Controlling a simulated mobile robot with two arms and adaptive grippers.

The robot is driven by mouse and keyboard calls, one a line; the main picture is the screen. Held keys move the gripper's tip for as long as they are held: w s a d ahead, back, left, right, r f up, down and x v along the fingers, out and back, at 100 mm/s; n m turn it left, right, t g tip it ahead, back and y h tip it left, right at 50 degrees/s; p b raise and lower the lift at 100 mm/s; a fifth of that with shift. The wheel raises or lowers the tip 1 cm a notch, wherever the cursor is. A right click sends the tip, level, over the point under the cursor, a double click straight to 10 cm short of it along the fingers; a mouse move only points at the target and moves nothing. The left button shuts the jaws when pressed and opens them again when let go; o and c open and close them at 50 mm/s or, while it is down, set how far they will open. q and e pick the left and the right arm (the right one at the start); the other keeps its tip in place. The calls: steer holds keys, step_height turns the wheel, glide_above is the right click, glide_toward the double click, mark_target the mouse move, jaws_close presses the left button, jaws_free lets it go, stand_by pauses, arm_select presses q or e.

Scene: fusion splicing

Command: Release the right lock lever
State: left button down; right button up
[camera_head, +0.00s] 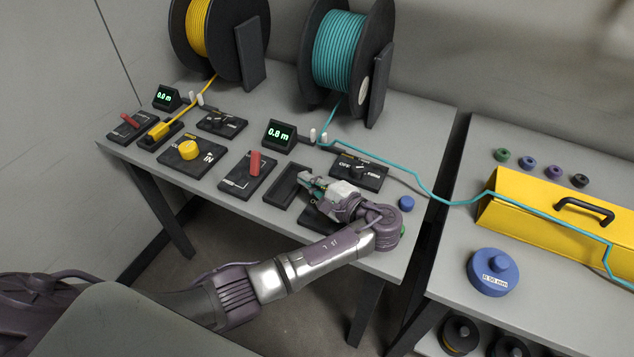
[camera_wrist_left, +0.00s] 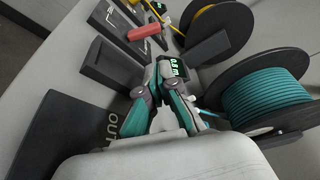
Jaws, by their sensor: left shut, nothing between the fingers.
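The right lock lever (camera_head: 255,163) is a red handle on a dark base plate (camera_head: 238,182), near the middle of the left table; it appears raised. It also shows in the left wrist view (camera_wrist_left: 145,31), beyond the fingertips. A second red lever (camera_head: 129,120) sits on a plate at the table's far left and looks tilted over. My left gripper (camera_head: 307,179) is shut and empty. It is above the dark open tray (camera_head: 281,190), to the right of the right lever and apart from it. In the wrist view its fingertips (camera_wrist_left: 164,66) come together. My right gripper is not in view.
A yellow knob panel (camera_head: 188,152) and a 0.8 m display (camera_head: 280,136) flank the lever. Teal (camera_head: 340,50) and yellow (camera_head: 198,25) cable spools stand behind. The teal cable (camera_head: 425,190) runs right to a yellow case (camera_head: 540,225) on another table. A blue knob (camera_head: 406,202) is near my wrist.

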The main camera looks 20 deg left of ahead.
mark_target(255, 163)
arm_select(q)
steer(key=p+x, duration=0.1)
steer(key=x, duration=1.3)
steer(key=shift+w, duration=0.1)
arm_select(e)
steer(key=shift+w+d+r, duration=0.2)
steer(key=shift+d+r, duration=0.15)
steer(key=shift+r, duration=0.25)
arm_select(q)
steer(key=shift+a+f, duration=0.1)
steer(key=shift+a, duration=0.1)
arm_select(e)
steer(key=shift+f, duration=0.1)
